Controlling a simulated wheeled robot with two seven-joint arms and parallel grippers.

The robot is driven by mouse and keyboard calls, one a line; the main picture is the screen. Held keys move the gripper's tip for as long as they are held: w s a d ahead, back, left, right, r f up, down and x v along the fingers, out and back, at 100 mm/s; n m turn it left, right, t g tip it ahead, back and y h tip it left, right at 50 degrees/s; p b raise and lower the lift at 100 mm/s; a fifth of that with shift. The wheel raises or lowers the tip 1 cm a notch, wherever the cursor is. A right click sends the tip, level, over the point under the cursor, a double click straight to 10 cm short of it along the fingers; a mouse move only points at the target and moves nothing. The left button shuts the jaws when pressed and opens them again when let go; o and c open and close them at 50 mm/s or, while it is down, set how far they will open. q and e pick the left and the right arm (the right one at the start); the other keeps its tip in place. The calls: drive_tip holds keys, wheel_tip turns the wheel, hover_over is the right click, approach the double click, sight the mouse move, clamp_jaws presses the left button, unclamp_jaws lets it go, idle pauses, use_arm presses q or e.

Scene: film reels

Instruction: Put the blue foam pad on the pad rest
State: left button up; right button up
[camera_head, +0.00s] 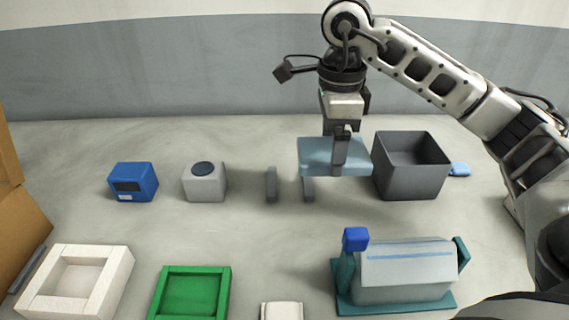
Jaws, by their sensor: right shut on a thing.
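The blue foam pad (313,158) is a flat, light blue slab in the middle of the head view. My right gripper (340,152) points down from above and is shut on the pad, right of the pad's middle. The pad looks roughly level. Two short grey uprights (271,186) stand side by side on the table and look like the pad rest. The pad overlaps the right upright in the picture, and I cannot tell whether they touch. The left upright is clear of the pad. My left gripper is not in view.
A dark grey open bin (410,188) stands just right of the pad. A grey box with a round top (204,184) and a blue box (134,183) stand to the left. A teal-based device (404,275) is in front. White (119,275) and green (224,290) trays lie front left.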

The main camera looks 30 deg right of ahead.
sight(312, 139)
drive_tip(key=w, duration=0.1)
drive_tip(key=w+f, duration=0.1)
drive_tip(key=w, duration=0.1)
drive_tip(key=w+a+p, duration=0.1)
drive_tip(key=shift+w+f, duration=0.25)
drive_tip(key=shift+f, duration=0.15)
drive_tip(key=w+f, duration=0.1)
drive_tip(key=f, duration=0.1)
drive_tip(key=w+f, duration=0.4)
drive_tip(key=shift+w+a+f, duration=0.1)
drive_tip(key=shift+w+a, duration=0.1)
drive_tip(key=shift+a, duration=0.15)
drive_tip(key=shift+w+f+p, duration=0.15)
drive_tip(key=shift+f+p, duration=0.4)
drive_tip(key=shift+f, duration=1.3)
drive_tip(key=o, duration=0.9)
drive_tip(key=shift+o, duration=0.2)
wheel_tip(312, 139, up, 12)
drive_tip(key=b, duration=0.1)
drive_tip(key=shift+r, duration=0.2)
